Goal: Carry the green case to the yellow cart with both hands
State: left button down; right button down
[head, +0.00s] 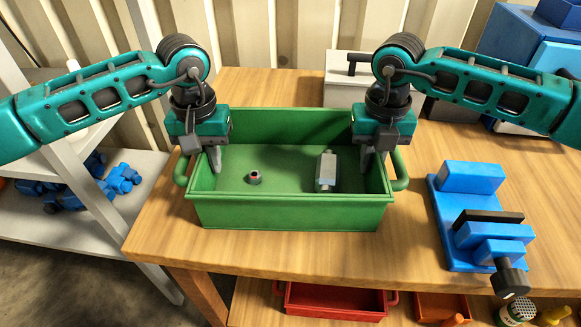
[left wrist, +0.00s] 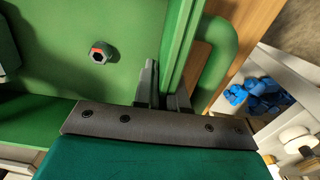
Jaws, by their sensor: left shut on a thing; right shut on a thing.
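The green case (head: 290,215), an open box with a loop handle at each end, stands upright on the wooden bench. My left gripper (head: 213,162) is shut on its left end wall; in the left wrist view the fingers (left wrist: 162,85) straddle the rim beside the handle. My right gripper (head: 372,162) is shut on the right end wall; its fingertips are partly hidden. Inside lie a small dark nut-like part (head: 255,177) with a red mark and a grey block-shaped part (head: 326,172). The yellow cart is not in view.
A blue vise (head: 470,220) stands on the bench (head: 410,255) to the right. A light grey box (head: 345,94) is behind the case. A red tray (head: 335,302) is below the bench. Grey shelves (head: 110,215) with blue parts stand at left.

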pick_arm(q)
jog(key=shift+r, duration=0.25)
pick_arm(e)
jog(key=shift+w+r, duration=0.1)
jog(key=shift+r, duration=0.1)
